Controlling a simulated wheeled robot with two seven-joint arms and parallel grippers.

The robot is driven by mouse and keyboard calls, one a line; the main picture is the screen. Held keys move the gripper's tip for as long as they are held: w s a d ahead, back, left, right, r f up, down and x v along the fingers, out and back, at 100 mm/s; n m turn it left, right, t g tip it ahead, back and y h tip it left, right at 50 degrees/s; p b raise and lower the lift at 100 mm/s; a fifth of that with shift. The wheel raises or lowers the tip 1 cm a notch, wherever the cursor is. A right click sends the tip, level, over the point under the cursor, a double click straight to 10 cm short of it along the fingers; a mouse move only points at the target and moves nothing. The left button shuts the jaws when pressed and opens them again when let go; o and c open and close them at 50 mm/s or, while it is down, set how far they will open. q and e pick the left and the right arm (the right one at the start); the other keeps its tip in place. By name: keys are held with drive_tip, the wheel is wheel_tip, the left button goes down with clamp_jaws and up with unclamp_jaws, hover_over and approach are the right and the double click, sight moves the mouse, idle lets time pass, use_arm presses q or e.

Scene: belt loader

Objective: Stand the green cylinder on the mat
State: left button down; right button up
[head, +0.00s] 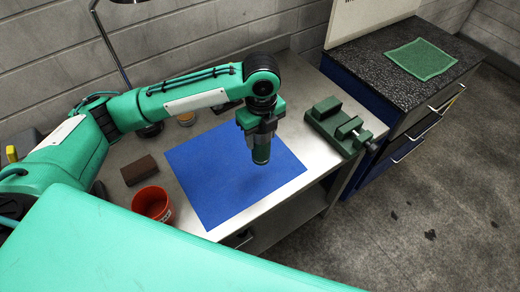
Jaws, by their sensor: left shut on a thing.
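The green cylinder (261,154) is dark green and upright in my left gripper (260,138). My left gripper points down and is shut on its upper part. The blue mat (209,182) lies flat on the grey workbench, and the cylinder is over its right part. A soft shadow lies on the mat below the cylinder, and its lower end looks a little above the mat. My right gripper is not in view.
A green vise (336,126) stands right of the mat. A brown block (139,170) and an orange-red cup (153,203) stand left of it. A small jar (186,119) is behind. A dark-topped cabinet (376,75) with a green cloth (421,59) is at right.

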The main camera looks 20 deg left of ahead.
sight(261, 154)
use_arm(q)
wheel_tip(261, 154, down, 4)
drive_tip(key=shift+r+p, duration=0.1)
drive_tip(key=shift+p, duration=0.2)
wheel_tip(261, 154, down, 4)
drive_tip(key=shift+r+p, duration=0.1)
drive_tip(key=shift+p, duration=0.4)
drive_tip(key=shift+f, duration=0.25)
drive_tip(key=c, duration=0.6)
unclamp_jaws()
drive_tip(key=shift+f, duration=0.15)
drive_tip(key=shift+c, duration=0.2)
